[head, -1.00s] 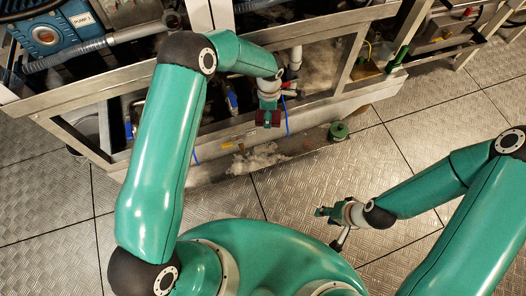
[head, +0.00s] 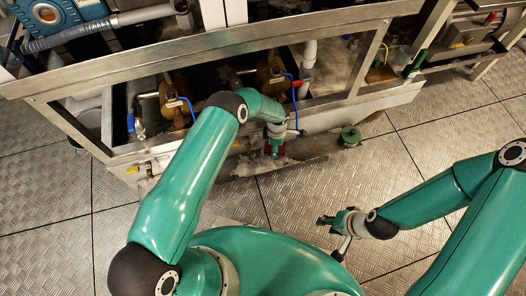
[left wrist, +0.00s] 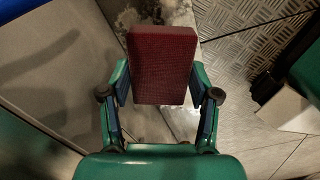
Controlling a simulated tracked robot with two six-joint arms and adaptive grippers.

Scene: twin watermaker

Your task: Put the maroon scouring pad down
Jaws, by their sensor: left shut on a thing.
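The maroon scouring pad (left wrist: 162,62) is a flat dark-red block. In the left wrist view it sits between the two fingers of my left gripper (left wrist: 160,100), which is shut on it. In the head view my left gripper (head: 276,148) is low in front of the metal frame, above the whitish residue on the ledge; only a little of the pad shows there. I cannot tell whether the pad touches the surface below. My right gripper (head: 326,221) is over the floor at the right, away from the pad; its finger opening is too small to judge.
A whitish-grey patch of residue (head: 246,165) lies at the foot of the metal frame (head: 130,68). A green round object (head: 350,136) stands right of my left gripper. Pipes and blue hoses fill the frame. The tread-plate floor (head: 340,180) in front is mostly clear.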

